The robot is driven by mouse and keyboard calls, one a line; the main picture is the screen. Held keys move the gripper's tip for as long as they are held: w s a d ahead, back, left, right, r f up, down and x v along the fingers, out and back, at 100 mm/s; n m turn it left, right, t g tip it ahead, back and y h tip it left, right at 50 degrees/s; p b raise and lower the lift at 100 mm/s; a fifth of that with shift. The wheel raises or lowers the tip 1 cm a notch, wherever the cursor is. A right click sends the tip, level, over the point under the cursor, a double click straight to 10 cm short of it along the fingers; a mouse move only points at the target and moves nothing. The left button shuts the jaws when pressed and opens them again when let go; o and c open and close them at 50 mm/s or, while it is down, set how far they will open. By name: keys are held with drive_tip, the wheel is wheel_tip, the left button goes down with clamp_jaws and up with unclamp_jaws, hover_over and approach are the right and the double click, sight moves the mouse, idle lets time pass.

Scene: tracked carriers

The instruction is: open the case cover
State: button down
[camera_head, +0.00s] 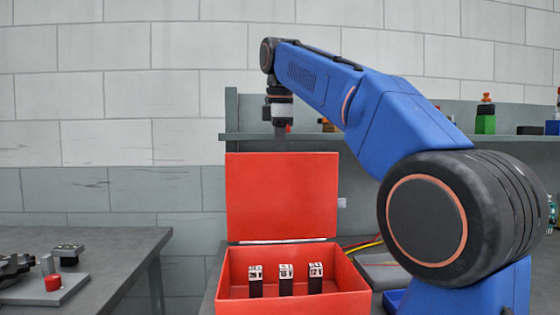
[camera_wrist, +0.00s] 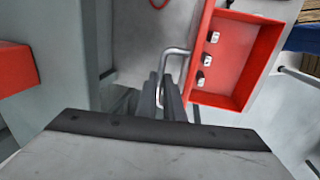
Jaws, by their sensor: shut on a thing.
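The red case (camera_head: 292,303) stands on the grey bench with its red cover (camera_head: 282,195) raised about upright at the back edge. The case's open inside also shows in the wrist view (camera_wrist: 222,100). A metal handle (camera_wrist: 176,52) sticks out from the cover's outer side in the wrist view. My gripper (camera_wrist: 168,90) is shut on this handle; the fingers partly hide it. In the head view my gripper (camera_head: 281,133) is at the cover's top edge, its tips partly hidden behind the cover.
Three black pieces with white marked tops (camera_head: 286,280) stand inside the case. A shelf (camera_head: 500,139) with small coloured items runs behind my arm. Another bench (camera_head: 100,245) stands at the left with a metal fixture. Red and yellow cables (camera_head: 362,245) lie right of the case.

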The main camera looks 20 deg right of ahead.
drive_tip(key=shift+w+d+f, duration=0.1)
drive_tip(key=shift+w+d, duration=0.15)
drive_tip(key=shift+w, duration=0.45)
drive_tip(key=shift+w+d+f, duration=0.1)
drive_tip(key=shift+w+d, duration=0.1)
drive_tip(key=shift+w, duration=0.45)
drive_tip(key=shift+r, duration=0.1)
drive_tip(key=c, duration=1.9)
unclamp_jaws()
